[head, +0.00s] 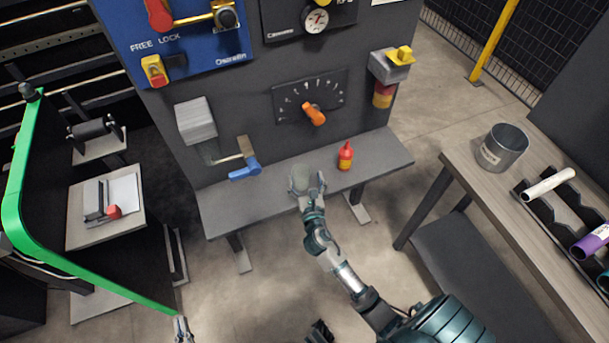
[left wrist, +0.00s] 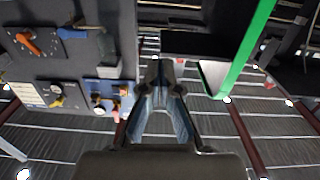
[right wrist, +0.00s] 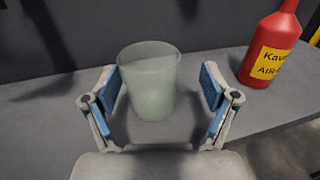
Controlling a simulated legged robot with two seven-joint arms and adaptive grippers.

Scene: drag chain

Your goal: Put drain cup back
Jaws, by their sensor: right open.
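The drain cup (head: 301,178), a pale translucent cup, stands upright on the grey shelf (head: 375,160) below the panel. In the right wrist view the cup (right wrist: 148,85) sits between the spread blue-padded fingers of my right gripper (right wrist: 161,88), with gaps to the fingers on both sides. In the head view my right gripper (head: 310,188) is at the cup's near side, open. My left gripper (head: 183,330) is low at the bottom edge, away from the shelf. In the left wrist view its fingertips (left wrist: 157,70) come together with nothing seen between them.
A red bottle with a yellow label (head: 345,156) stands on the shelf right of the cup. A blue-handled valve (head: 244,172) juts out at the left. A metal bucket (head: 503,148) stands on the right table. A green frame (head: 90,270) is near my left gripper.

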